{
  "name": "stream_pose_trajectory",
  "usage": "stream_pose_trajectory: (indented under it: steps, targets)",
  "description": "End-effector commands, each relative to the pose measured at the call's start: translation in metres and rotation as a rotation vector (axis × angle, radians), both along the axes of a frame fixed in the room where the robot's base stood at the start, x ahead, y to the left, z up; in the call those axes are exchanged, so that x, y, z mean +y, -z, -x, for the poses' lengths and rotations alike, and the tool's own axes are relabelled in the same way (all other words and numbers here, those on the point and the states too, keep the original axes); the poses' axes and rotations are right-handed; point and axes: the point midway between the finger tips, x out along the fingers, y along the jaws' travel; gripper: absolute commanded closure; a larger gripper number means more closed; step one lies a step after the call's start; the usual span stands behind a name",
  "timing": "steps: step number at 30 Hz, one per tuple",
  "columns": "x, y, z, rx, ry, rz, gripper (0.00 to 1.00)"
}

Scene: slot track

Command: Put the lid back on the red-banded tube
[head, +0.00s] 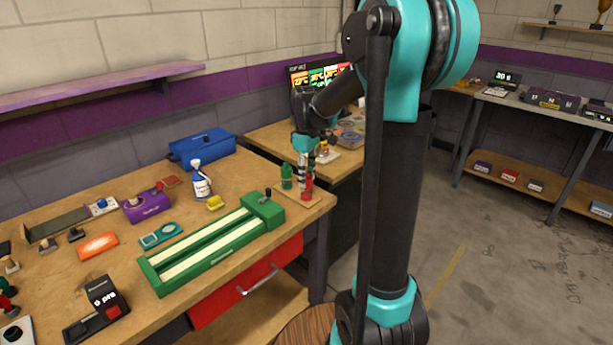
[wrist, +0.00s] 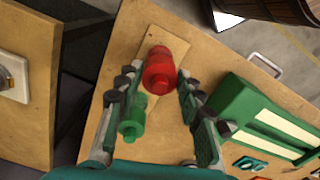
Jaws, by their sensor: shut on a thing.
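My gripper (wrist: 160,82) points down at the near right corner of the workbench, its two fingers on either side of a red lid (wrist: 160,78). In the head view my gripper (head: 306,178) is over the red tube (head: 307,194), which stands on a small wooden board (wrist: 150,40). Lid and tube look in line, but I cannot tell whether the lid is seated or just above the tube. The tube's band is not distinct. A green-topped tube (head: 287,178) stands close to the left in the head view; it also shows beside a finger in the wrist view (wrist: 132,122).
A green slot track (head: 210,247) lies just left of the board. A yellow block (head: 215,202), a spray bottle (head: 201,180) and a blue toolbox (head: 203,147) are farther left. A second bench (head: 270,135) stands behind, across a gap.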

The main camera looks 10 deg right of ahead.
Motion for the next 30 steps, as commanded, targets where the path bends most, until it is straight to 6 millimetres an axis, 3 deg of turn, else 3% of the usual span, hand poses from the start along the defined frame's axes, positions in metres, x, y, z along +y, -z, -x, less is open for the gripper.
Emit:
stream_pose_trajectory:
  steps: [4,5,10,17,22,30]
  targets:
    - [0.0,0.0,0.0,0.0,0.0,0.0,0.75]
    - [0.0,0.0,0.0,0.0,0.0,0.0,0.62]
    - [0.0,0.0,0.0,0.0,0.0,0.0,0.41]
    - [0.0,0.0,0.0,0.0,0.0,0.0,0.39]
    - [0.0,0.0,0.0,0.0,0.0,0.0,0.19]
    - [0.0,-0.0001,0.0,0.0,0.0,0.0,0.19]
